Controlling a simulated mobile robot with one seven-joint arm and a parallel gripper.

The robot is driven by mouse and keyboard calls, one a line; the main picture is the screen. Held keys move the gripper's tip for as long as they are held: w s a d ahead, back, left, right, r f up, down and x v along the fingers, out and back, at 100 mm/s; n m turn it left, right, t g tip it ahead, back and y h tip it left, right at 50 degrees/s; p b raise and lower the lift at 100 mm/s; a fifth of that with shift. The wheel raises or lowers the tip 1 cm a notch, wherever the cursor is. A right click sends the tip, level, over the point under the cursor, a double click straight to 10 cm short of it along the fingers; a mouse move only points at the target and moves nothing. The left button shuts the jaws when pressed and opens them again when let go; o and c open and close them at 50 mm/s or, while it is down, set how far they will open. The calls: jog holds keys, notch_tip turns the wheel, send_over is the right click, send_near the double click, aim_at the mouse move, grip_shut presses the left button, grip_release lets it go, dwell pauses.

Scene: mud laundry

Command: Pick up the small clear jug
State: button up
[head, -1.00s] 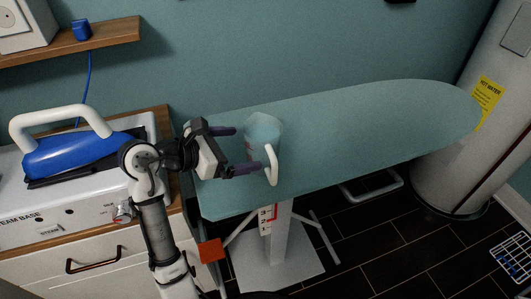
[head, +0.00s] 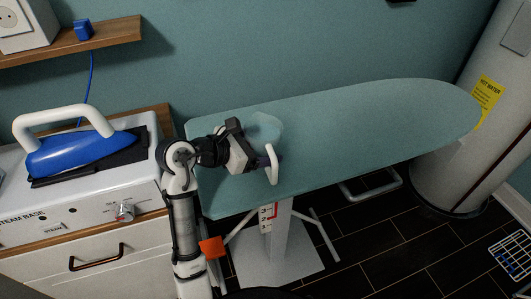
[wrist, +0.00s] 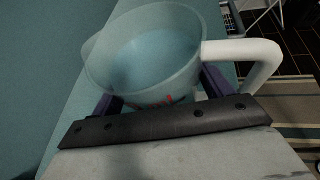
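The small clear jug (head: 267,128) stands upright on the teal ironing board (head: 370,125), near its left end. Its white handle (head: 272,165) faces the front in the head view. In the wrist view the jug (wrist: 150,55) fills the upper middle, with its handle (wrist: 250,55) to the right. My gripper (wrist: 165,90) is open, with one dark finger on each side of the jug. The fingertips are hidden behind the jug, and I cannot tell whether the fingers touch it. In the head view my gripper (head: 255,155) is close against the jug's left side.
A blue iron (head: 70,148) rests on a white steam base (head: 90,195) at the left. A wooden shelf (head: 70,42) hangs above it. A white water heater (head: 465,130) stands at the right. The board's middle and right are clear.

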jog(key=c, duration=0.6)
jog(key=shift+r, duration=0.1)
jog(key=shift+c, duration=0.2)
notch_tip(320, 180, up, 20)
jog(key=shift+p, duration=0.35)
jog(key=o, duration=0.4)
jog(key=shift+c, duration=0.2)
jog(key=c, duration=0.7)
jog(key=shift+f+b, duration=0.55)
jog(key=shift+f, duration=0.05)
jog(key=shift+c, duration=0.5)
jog(key=shift+a, duration=0.1)
